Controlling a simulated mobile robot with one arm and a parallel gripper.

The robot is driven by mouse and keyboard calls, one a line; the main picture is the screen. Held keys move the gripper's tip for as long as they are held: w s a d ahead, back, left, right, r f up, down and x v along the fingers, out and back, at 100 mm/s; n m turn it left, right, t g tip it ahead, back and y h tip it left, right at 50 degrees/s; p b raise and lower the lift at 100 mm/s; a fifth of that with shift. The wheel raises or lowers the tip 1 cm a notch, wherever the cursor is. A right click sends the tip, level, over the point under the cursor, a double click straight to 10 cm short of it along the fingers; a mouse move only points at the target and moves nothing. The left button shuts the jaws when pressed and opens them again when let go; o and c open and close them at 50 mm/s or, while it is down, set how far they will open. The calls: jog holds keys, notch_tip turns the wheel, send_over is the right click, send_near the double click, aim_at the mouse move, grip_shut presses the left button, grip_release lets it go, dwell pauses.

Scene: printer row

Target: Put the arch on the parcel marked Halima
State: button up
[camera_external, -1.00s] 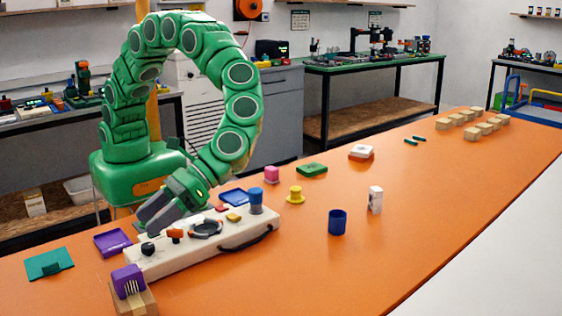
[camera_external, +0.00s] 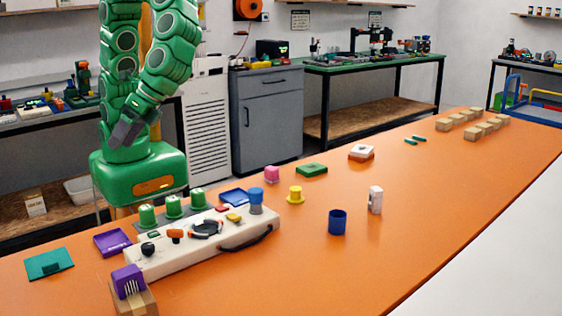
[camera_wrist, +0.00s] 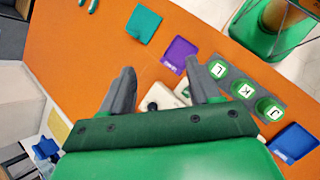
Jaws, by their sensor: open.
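My gripper (camera_external: 125,133) is raised by my base, above and behind the white panel. It is open and empty in the wrist view (camera_wrist: 164,82). I cannot tell for certain which thing is the arch. A purple block with pale stripes (camera_external: 125,282) sits on a brown cardboard box (camera_external: 138,300) at the front left. Several small tan boxes (camera_external: 478,132) stand in rows at the far right. No name can be read on any box, so I cannot tell which is Halima's.
The white panel (camera_external: 155,262) carries knobs and a black cable. Green cups lettered L (camera_wrist: 218,69), K (camera_wrist: 243,90) and J (camera_wrist: 269,109) stand behind it. A purple tray (camera_external: 112,242), teal plate (camera_external: 49,263), blue cup (camera_external: 337,222) and white piece (camera_external: 375,199) stand around. The right front is clear.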

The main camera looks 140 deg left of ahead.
jog(key=s+a+r+m+y, duration=0.1)
jog(key=s+a+m+y, duration=0.2)
jog(key=s, duration=1)
jog(key=s+a+m+t+y, duration=0.1)
jog(key=s+a+m+y, duration=0.2)
jog(key=s+a, duration=0.6)
jog(key=s+m, duration=0.2)
jog(key=s, duration=0.1)
jog(key=shift+s+a+r+y, duration=0.35)
jog(key=shift+y, duration=0.05)
